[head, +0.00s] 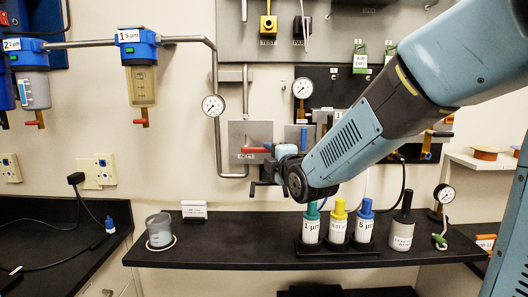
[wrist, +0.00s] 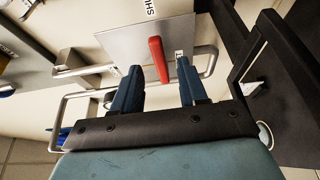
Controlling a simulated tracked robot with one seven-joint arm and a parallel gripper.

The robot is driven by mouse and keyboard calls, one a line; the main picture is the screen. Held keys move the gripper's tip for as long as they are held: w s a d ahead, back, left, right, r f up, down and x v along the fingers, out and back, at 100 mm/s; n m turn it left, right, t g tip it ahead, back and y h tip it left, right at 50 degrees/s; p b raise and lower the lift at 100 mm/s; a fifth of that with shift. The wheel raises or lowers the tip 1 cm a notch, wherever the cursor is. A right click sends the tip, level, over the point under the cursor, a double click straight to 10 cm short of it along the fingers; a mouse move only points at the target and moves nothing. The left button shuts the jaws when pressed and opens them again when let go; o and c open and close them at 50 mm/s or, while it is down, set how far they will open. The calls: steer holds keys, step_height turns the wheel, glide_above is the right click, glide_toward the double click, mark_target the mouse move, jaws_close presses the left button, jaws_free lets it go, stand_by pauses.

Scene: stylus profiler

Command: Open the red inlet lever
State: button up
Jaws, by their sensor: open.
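The red inlet lever (head: 257,150) lies level across a grey metal plate (head: 240,133) on the wall. In the wrist view the lever (wrist: 157,58) shows between my two blue fingertips, with a gap on each side. My gripper (head: 266,172) is open and empty, just in front of the plate's lower right part. It also fills the lower middle of the wrist view (wrist: 159,72). Part of the plate's lettering is hidden; whether the lever lies fully within finger depth is hard to tell.
A steel pipe (head: 217,130) with a gauge (head: 213,105) runs left of the plate. Below is a black shelf (head: 230,252) with a clear cup (head: 159,229) and several capped bottles (head: 337,226). Filter housings (head: 140,80) hang at left.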

mark_target(265, 152)
steer(key=shift+x, duration=3)
jaws_close()
steer(key=shift+f, duration=0.1)
steer(key=shift+d, duration=0.3)
steer(key=shift+a, duration=0.1)
